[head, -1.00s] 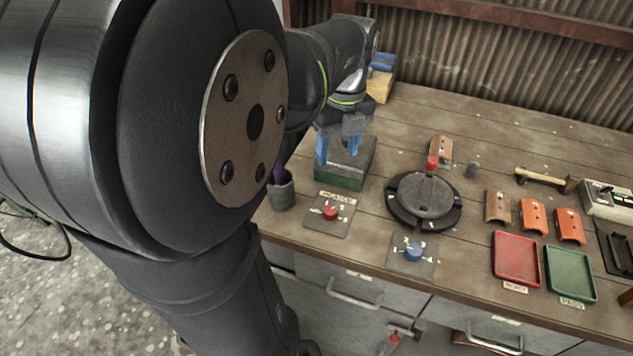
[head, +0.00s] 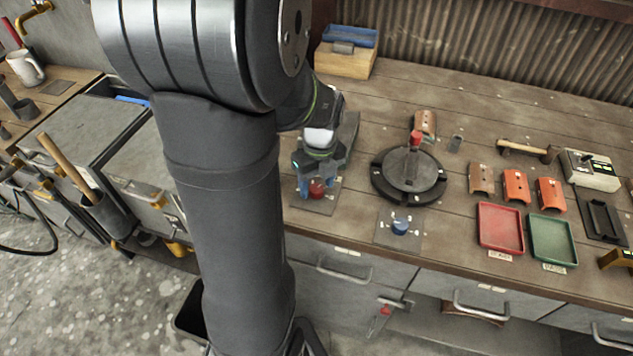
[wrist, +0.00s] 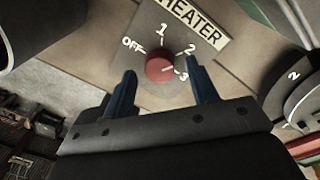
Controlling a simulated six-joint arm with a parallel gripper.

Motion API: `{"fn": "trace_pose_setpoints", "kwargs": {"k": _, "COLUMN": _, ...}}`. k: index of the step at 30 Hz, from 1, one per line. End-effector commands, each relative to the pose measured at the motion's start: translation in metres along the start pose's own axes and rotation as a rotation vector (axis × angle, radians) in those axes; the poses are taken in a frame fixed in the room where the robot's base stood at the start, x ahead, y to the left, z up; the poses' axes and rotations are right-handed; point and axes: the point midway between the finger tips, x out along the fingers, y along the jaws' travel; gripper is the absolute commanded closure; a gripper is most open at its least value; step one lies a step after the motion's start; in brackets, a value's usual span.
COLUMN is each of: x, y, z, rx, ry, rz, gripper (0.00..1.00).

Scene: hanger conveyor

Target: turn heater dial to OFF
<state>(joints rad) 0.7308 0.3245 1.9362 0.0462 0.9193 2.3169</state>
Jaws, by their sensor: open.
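The heater dial is a red round knob (wrist: 160,67) on a grey plate (wrist: 140,62) marked OFF, 1, 2 and 3, beside a HEATER label (wrist: 195,20). Its white mark appears to point toward 3, though it is small. In the head view the red knob (head: 317,188) shows at the table's front edge, partly behind my gripper. My gripper (wrist: 163,85) is open, with one blue finger on each side of the knob in the wrist view. In the head view the gripper (head: 317,184) is low over the dial. Whether the fingers touch it, I cannot tell.
A black round turntable (head: 408,198) with a red-topped post stands right of the dial. A blue dial (head: 400,227) sits in front of it. Red (head: 500,250) and green (head: 553,262) trays lie further right. A block (head: 348,130) is behind my gripper.

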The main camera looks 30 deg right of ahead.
Motion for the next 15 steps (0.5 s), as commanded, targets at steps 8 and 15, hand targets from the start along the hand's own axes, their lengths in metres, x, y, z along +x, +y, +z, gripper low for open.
{"fn": "trace_pose_setpoints", "kwargs": {"k": 8, "x": 0.0055, "y": -0.0001, "z": 0.0002, "rx": 0.000, "ry": -0.001, "rz": -0.001, "gripper": 0.47}}
{"fn": "trace_pose_setpoints", "kwargs": {"k": 15, "x": 0.0052, "y": -0.0001, "z": 0.0002, "rx": 0.000, "ry": -0.001, "rz": -0.001, "gripper": 0.76}}
